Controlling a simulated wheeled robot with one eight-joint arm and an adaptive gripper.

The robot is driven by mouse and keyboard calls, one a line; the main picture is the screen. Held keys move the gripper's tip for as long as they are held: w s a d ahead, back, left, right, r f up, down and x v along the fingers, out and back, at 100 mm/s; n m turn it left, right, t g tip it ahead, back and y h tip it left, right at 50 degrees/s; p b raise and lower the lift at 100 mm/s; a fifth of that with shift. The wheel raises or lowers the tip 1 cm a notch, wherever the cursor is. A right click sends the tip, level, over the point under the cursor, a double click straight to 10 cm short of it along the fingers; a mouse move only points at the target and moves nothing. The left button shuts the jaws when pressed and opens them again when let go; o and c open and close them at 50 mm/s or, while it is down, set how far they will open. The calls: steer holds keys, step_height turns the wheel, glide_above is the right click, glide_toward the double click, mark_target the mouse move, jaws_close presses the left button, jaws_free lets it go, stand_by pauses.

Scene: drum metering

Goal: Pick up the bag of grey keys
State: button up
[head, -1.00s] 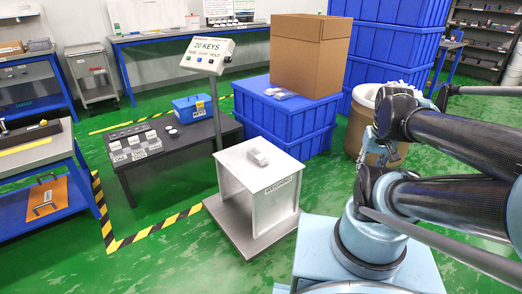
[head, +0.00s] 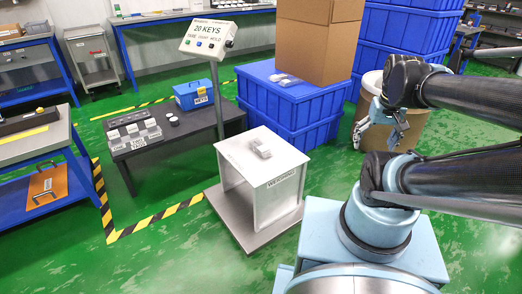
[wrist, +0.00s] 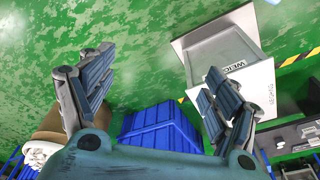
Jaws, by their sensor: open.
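A small grey bag or packet (head: 260,148) lies on the white top of the weighing stand (head: 272,170); I cannot make out keys in it. Small clear bags (head: 285,80) with pale contents lie on the blue crate lid beside the cardboard box. My gripper (head: 380,138) is raised in front of the bin, well to the right of the stand. In the wrist view my gripper (wrist: 155,75) has its fingers wide apart with nothing between them. The weighing stand (wrist: 228,48) shows beyond the right finger there; no bag can be made out in that view.
A dark low table (head: 150,165) holds several labelled trays and a blue toolbox (head: 193,95). Blue crates (head: 290,115), a cardboard box (head: 318,45) and a bin (head: 410,130) stand behind. Green floor lies open in front.

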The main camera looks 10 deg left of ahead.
steer(key=w+a+r+n, duration=0.1)
steer(key=w+a+r, duration=0.1)
steer(key=w+a, duration=0.25)
steer(key=w+a+r+n, duration=0.2)
steer(key=w+a+r, duration=0.1)
steer(key=w, duration=0.3)
steer(key=n+g, duration=0.2)
steer(key=n, duration=0.4)
glide_above(260, 145)
step_height(260, 145, down, 18)
step_height(260, 145, down, 17)
steer(key=shift+w+r, duration=0.1)
steer(key=shift+r, duration=0.1)
steer(key=c, duration=1.4)
